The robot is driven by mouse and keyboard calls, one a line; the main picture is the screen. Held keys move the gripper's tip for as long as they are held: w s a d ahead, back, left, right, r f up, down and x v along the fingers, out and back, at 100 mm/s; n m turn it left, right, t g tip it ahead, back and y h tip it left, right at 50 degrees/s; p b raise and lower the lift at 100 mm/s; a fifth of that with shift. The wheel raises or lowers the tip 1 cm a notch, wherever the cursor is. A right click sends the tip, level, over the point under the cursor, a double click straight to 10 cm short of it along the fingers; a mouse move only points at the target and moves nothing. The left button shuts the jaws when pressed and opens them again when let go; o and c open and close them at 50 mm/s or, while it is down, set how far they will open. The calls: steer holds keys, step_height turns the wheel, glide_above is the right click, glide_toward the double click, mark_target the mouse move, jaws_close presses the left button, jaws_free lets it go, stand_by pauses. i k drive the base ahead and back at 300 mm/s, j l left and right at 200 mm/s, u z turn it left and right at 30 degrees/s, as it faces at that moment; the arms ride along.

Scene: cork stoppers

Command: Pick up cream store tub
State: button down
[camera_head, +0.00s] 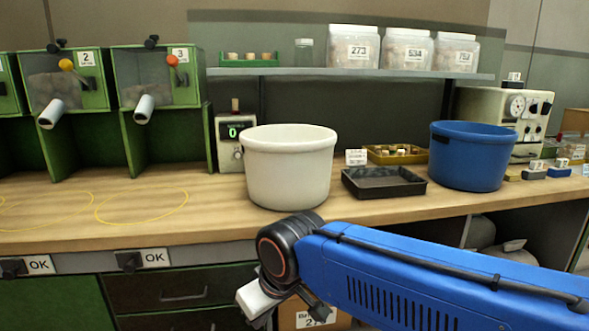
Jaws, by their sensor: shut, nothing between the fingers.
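The cream tub (288,172) stands upright on the wooden bench, left of the black tray. It looks round, with a wide rim, and its inside is mostly hidden from this angle. My blue arm reaches in from the lower right. My gripper (256,310) is low in front of the bench edge, below and slightly left of the tub, apart from it. The gripper is shut and empty; its fingertips are small and partly turned away in this view.
A blue tub (467,158) stands at the right. A black tray (384,184), a yellow tray (420,157) with corks and a counter display (230,144) sit near the cream tub. A shelf (290,72) with jars hangs above. The bench front left is clear.

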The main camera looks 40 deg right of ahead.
mark_target(288, 167)
steer(key=k+l, duration=0.1)
steer(key=l, duration=0.7)
steer(key=k+l+z, duration=0.1)
steer(key=l, duration=0.75)
